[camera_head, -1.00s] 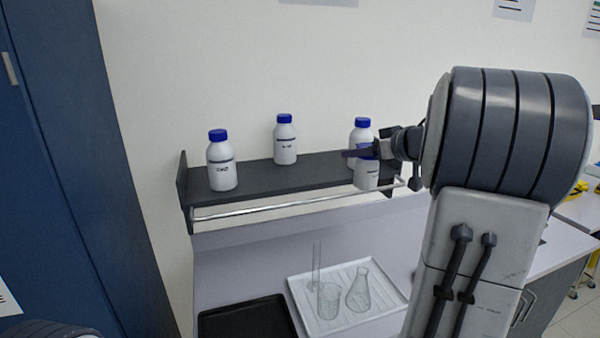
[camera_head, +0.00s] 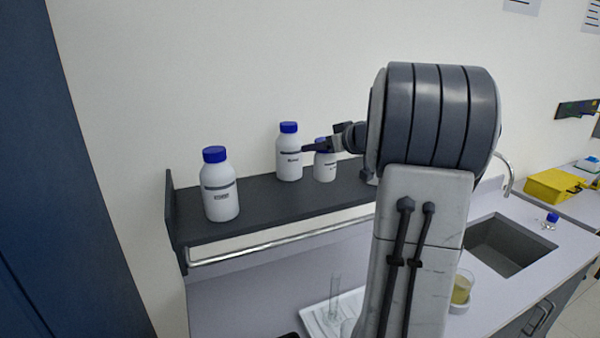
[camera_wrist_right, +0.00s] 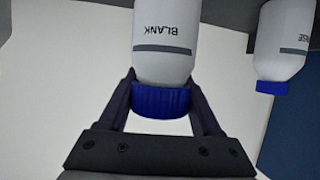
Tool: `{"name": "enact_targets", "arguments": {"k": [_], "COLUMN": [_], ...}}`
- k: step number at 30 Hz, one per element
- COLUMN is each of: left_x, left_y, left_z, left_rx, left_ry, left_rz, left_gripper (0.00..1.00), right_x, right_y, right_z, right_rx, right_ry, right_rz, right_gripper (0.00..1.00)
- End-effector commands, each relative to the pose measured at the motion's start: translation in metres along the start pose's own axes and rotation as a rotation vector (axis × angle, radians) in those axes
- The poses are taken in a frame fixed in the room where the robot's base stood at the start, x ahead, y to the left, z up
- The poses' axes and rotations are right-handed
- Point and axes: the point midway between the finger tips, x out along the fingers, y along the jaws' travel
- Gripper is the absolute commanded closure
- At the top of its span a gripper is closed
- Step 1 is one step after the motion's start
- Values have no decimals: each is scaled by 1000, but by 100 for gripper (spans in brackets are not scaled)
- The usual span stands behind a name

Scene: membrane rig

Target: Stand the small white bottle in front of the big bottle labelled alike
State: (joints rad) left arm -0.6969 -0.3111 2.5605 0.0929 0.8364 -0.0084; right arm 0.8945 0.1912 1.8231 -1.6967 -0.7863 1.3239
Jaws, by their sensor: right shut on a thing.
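My right gripper (camera_head: 322,147) is shut on the small white bottle (camera_head: 325,168) at its blue cap and holds it upright at the shelf, beside the middle big bottle (camera_head: 289,165). I cannot tell whether its base touches the shelf. In the right wrist view the picture is upside down; the gripper (camera_wrist_right: 160,85) grips the bottle (camera_wrist_right: 165,35), labelled BLANK. A big bottle (camera_wrist_right: 284,40) there has a partly cut label ending in "SE". The left big bottle (camera_head: 220,190) has a label too small to read. The third big bottle is hidden. My left gripper is out of view.
The dark shelf (camera_head: 260,215) has a metal rail (camera_head: 280,238) along its front. Below are a white tray (camera_head: 315,322) with glassware, a sink (camera_head: 500,245) and a beaker of yellow liquid (camera_head: 462,287). The shelf is clear between the left and middle bottles.

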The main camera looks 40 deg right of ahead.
Motion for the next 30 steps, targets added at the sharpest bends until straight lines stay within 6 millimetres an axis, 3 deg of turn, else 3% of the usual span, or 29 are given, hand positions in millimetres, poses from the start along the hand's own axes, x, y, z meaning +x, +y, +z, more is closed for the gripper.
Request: {"name": "enact_targets", "arguments": {"k": [3,9,14,21,30], "left_x": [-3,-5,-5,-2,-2], "left_y": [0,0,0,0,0], "left_z": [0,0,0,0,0], "left_rx": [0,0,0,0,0], "left_ry": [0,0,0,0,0], "left_rz": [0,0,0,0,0], "left_gripper": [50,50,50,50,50], "right_x": [29,64,74,88,90], "right_y": [1,-2,-4,-6,-7], "right_z": [8,13,18,48,51], "right_rx": [6,7,7,7,3], "right_ry": [-4,0,0,-1,1], "right_rz": [5,13,13,11,10], "right_gripper": [97,97,97,97,97]}}
